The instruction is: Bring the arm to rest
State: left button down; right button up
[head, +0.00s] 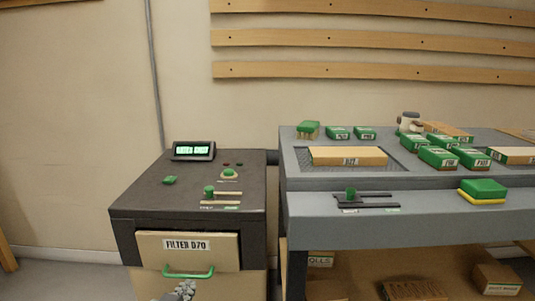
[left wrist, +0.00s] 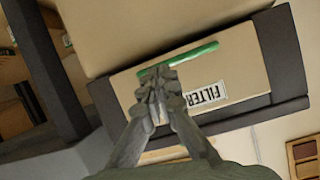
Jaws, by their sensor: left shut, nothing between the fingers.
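My left gripper (head: 186,290) shows at the bottom edge of the head view, in front of the beige drawer front (head: 225,256) and just below its green handle (head: 188,272). In the left wrist view, the fingertips of my left gripper (left wrist: 158,82) are together with nothing between them. They overlap one end of the green handle (left wrist: 190,56) in that picture; I cannot tell whether they touch it. The drawer's label (left wrist: 206,94) reads FILTER. My right gripper is in neither view.
The dark cabinet (head: 150,192) carries a small lit display (head: 193,150) and sliders on top. A grey bench (head: 420,223) to its right holds green boxes (head: 438,157) and a green-and-yellow sponge-like block (head: 483,190). Bare floor (head: 70,280) lies left of the cabinet.

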pick_arm(q)
jog(key=s+a+f+g, duration=0.3)
jog(key=s+f, duration=0.4)
jog(key=s, duration=0.1)
jog(key=s+a+f+g+y, duration=0.1)
jog(key=s+a+f+g, duration=0.1)
jog(key=s+f+g, duration=0.2)
jog(key=s+a+f+g, duration=0.3)
jog(key=s+f, duration=0.8)
jog(key=s, duration=0.3)
jog(key=shift+s+a+n+g+y, duration=0.25)
jog(key=shift+a+n+g+y, duration=0.05)
jog(key=shift+a+n+y, duration=0.1)
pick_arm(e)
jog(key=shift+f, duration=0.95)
